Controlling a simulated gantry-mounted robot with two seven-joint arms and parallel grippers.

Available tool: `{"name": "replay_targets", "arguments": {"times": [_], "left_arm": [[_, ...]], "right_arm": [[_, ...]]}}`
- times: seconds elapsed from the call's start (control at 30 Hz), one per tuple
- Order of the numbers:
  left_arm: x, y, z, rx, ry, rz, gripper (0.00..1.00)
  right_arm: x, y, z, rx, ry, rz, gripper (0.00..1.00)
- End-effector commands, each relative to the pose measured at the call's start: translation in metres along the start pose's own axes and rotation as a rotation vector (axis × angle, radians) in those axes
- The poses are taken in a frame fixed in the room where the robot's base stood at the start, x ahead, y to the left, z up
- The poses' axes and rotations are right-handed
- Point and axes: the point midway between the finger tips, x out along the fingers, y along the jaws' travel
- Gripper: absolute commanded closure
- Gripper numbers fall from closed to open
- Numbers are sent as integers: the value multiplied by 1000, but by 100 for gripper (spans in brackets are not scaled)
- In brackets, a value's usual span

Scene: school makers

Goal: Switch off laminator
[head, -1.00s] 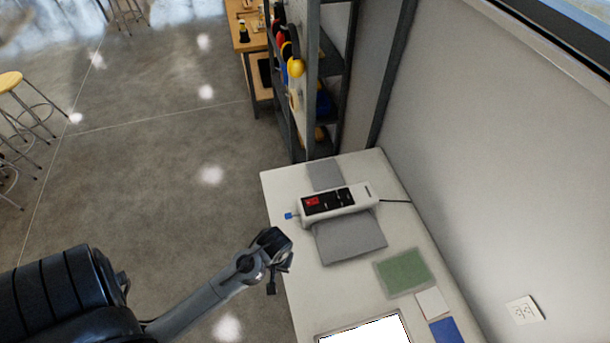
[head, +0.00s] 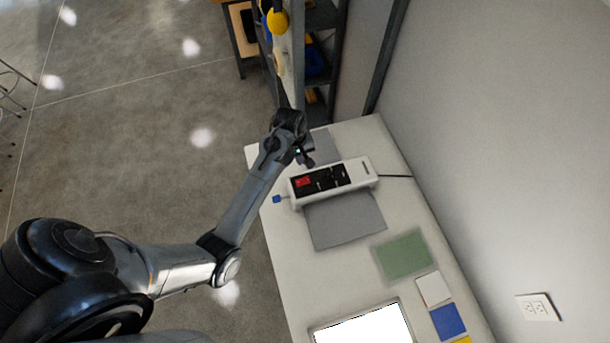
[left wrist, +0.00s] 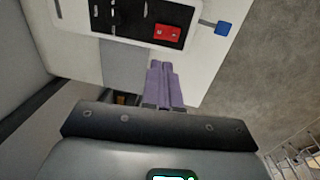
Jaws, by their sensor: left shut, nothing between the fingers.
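The laminator (head: 360,171) is a white, long machine on the white table, with a black control panel and a red switch (head: 303,182) at its left end. A blue knob (head: 277,199) sticks out at that end. In the left wrist view the red switch (left wrist: 168,33) and blue knob (left wrist: 222,28) are at the top. My left gripper (head: 308,161) is just behind the laminator's left end, above the table. Its purple-grey fingers (left wrist: 164,84) are together and empty, apart from the switch in the picture. My right gripper does not show.
A grey sheet (head: 345,222) lies in front of the laminator on the table (head: 290,260). A green mat (head: 403,256), small cards and a bright white panel (head: 362,328) lie nearer. A shelf rack (head: 322,55) stands behind; a wall is at right.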

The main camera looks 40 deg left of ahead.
Motion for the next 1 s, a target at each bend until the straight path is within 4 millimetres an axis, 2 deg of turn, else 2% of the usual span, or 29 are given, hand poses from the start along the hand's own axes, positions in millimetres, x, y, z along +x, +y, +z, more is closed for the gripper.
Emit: {"name": "replay_targets", "arguments": {"times": [0.27,0.47,1.0], "left_arm": [[2,0,0,1,0,-1,100],[18,-1,0,0,-2,-2,100],[111,-1,0,0,-2,-3,100]], "right_arm": [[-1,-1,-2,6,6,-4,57],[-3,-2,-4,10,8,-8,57],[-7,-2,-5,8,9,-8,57]]}}
